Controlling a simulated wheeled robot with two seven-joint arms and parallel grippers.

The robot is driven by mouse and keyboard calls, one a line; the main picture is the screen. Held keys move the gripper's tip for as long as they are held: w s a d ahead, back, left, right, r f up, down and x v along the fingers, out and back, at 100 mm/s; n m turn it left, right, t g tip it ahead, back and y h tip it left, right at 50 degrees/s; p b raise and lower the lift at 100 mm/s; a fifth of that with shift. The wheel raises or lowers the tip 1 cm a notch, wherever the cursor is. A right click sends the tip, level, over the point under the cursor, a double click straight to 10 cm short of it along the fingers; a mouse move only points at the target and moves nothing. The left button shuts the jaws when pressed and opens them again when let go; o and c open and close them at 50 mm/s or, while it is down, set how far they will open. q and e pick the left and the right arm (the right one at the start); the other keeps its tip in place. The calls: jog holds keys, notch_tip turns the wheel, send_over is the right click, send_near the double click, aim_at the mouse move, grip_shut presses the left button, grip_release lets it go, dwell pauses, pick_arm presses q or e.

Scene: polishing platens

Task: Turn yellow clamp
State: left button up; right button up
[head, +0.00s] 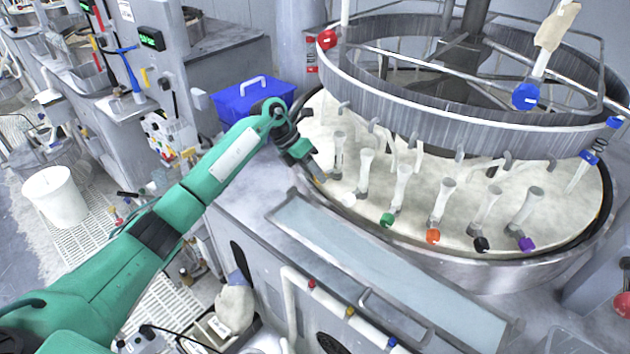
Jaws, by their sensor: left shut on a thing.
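My left arm reaches in from the left, and its dark left gripper (314,172) is at the left rim of the round platen (415,205). It is shut on a small part there, where a bit of yellow shows at the fingertips. I take this to be the yellow clamp (320,180), though the fingers hide most of it. Several similar clamps curve along the platen to the right, with green (387,219), orange (433,236), black (481,243) and purple (526,244) ends. My right gripper is not in view.
A large metal ring (470,120) hangs above the platen, with a blue knob (525,96) and a red knob (327,39). A blue box (250,98) stands behind my forearm. A white bucket (55,196) is on the floor at left. A flat panel (390,270) lies in front of the platen.

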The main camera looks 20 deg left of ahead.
pick_arm(q)
jog(key=shift+w+a+f+n+g+h+b, duration=0.1)
jog(key=shift+n+g+h+b, duration=0.2)
jog(key=shift+g+h+b, duration=0.55)
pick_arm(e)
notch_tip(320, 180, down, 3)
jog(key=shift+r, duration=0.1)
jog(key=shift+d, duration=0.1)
pick_arm(q)
jog(key=o, duration=0.9)
jog(key=shift+c, duration=0.2)
jog(key=shift+o, duration=0.7)
jog(key=shift+t, duration=0.25)
